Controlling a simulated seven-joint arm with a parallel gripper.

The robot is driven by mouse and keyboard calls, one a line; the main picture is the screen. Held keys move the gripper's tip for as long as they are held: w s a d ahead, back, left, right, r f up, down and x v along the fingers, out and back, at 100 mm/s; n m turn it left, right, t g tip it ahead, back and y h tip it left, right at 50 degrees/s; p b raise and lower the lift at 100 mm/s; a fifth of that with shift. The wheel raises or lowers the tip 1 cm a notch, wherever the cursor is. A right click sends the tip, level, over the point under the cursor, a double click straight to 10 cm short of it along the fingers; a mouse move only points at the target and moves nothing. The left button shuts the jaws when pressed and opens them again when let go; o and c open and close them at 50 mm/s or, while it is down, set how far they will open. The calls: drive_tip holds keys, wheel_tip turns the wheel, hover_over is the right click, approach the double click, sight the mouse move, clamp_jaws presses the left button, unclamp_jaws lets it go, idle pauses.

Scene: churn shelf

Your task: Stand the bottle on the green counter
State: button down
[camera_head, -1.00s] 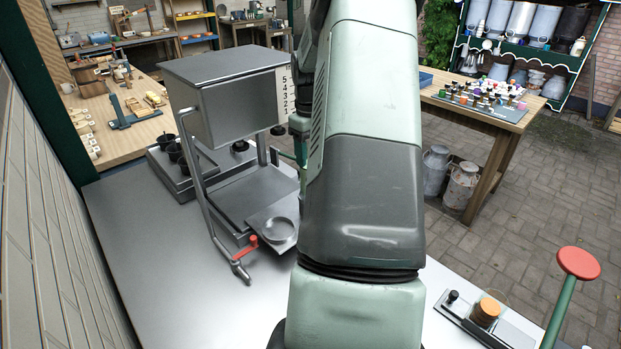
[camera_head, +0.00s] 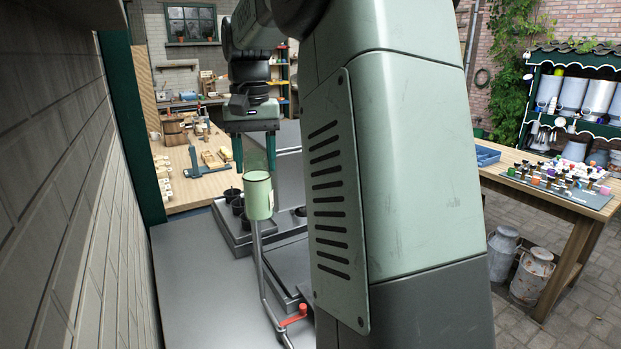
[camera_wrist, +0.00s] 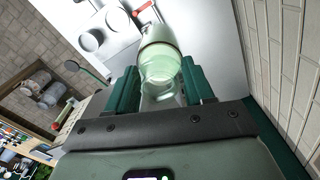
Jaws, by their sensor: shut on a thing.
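A translucent pale green bottle (camera_head: 258,196) hangs upright in my gripper (camera_head: 256,158) in the head view, above the grey metal worktop. My gripper points down and its two dark green fingers are shut on the bottle's upper part. The bottle (camera_wrist: 160,60) also shows between the fingers in the wrist view. I cannot make out for certain which surface is the green counter. A green-framed shelf (camera_head: 575,118) with metal churns stands at the far right.
The grey worktop (camera_head: 190,290) runs along a tiled wall (camera_head: 50,200). Black cups (camera_head: 238,206) and a red-handled lever (camera_head: 293,318) are near the bottle. A wooden table (camera_head: 560,215) with small coloured items stands right, with milk cans (camera_head: 530,272) beside it. My arm hides the middle.

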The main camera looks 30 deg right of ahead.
drive_tip(key=a+r, duration=0.6)
drive_tip(key=a, duration=0.2)
drive_tip(key=s+d+r, duration=0.3)
drive_tip(key=d+r, duration=0.4)
drive_tip(key=d, duration=0.3)
drive_tip(key=s+d+f+n, duration=0.1)
drive_tip(key=s+d+f, duration=0.1)
drive_tip(key=d+f, duration=0.75)
drive_tip(key=s+d+f, duration=0.2)
drive_tip(key=d+f, duration=0.7)
drive_tip(key=d, duration=0.2)
drive_tip(key=s+d+f+n, duration=0.1)
drive_tip(key=s+d+f, duration=0.2)
drive_tip(key=s+f, duration=0.2)
drive_tip(key=s+d+f, duration=0.4)
drive_tip(key=s+f, duration=0.1)
drive_tip(key=f, duration=0.7)
drive_tip(key=s+d+f+n, duration=0.1)
drive_tip(key=s+d+f, duration=0.2)
drive_tip(key=s+f, duration=0.2)
drive_tip(key=shift+s+d+f+n, duration=0.15)
drive_tip(key=shift+s+f+n, duration=0.15)
drive_tip(key=shift+f, duration=1.6)
